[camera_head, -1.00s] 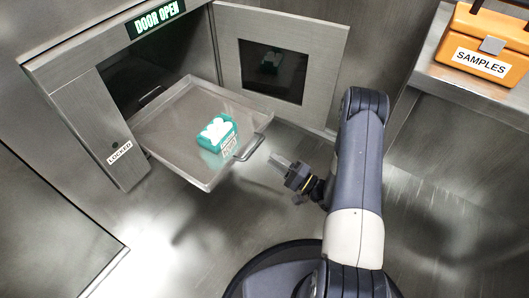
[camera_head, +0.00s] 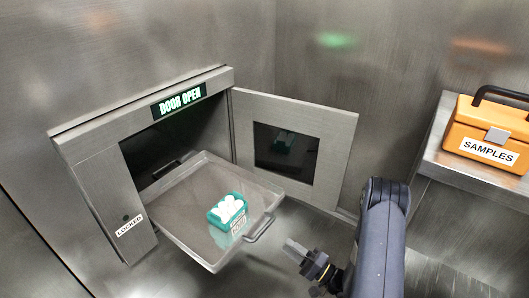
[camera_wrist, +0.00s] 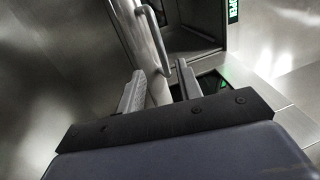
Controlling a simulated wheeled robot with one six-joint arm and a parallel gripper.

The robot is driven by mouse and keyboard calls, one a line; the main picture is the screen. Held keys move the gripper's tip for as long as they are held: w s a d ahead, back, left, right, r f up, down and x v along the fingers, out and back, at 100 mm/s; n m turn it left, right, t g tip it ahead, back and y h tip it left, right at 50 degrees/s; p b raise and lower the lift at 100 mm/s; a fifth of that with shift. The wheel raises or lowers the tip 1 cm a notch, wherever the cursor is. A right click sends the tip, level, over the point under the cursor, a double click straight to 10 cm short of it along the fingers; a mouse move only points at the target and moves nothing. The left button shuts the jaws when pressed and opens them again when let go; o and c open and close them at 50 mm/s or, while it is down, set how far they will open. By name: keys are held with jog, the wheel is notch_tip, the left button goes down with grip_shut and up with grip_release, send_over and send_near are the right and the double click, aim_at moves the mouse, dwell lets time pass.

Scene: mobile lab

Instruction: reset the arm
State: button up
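My gripper (camera_head: 295,247) hangs in front of the pulled-out tray, to the lower right of the tray's handle (camera_head: 260,228) and apart from it in the head view. In the wrist view my gripper (camera_wrist: 160,84) has its two fingers spread with nothing held between them. The tray handle (camera_wrist: 154,38) shows beyond the fingertips there. My arm rises from the bottom right of the head view and bends down to the gripper.
The metal tray (camera_head: 180,220) sticks out of an open wall hatch and bears a teal box (camera_head: 228,211) with white round items. The hatch door (camera_head: 333,165) stands open to the right. An orange case (camera_head: 490,128) marked SAMPLES sits on a shelf at the right.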

jog(key=b+x, duration=0.2)
jog(key=x, duration=0.8)
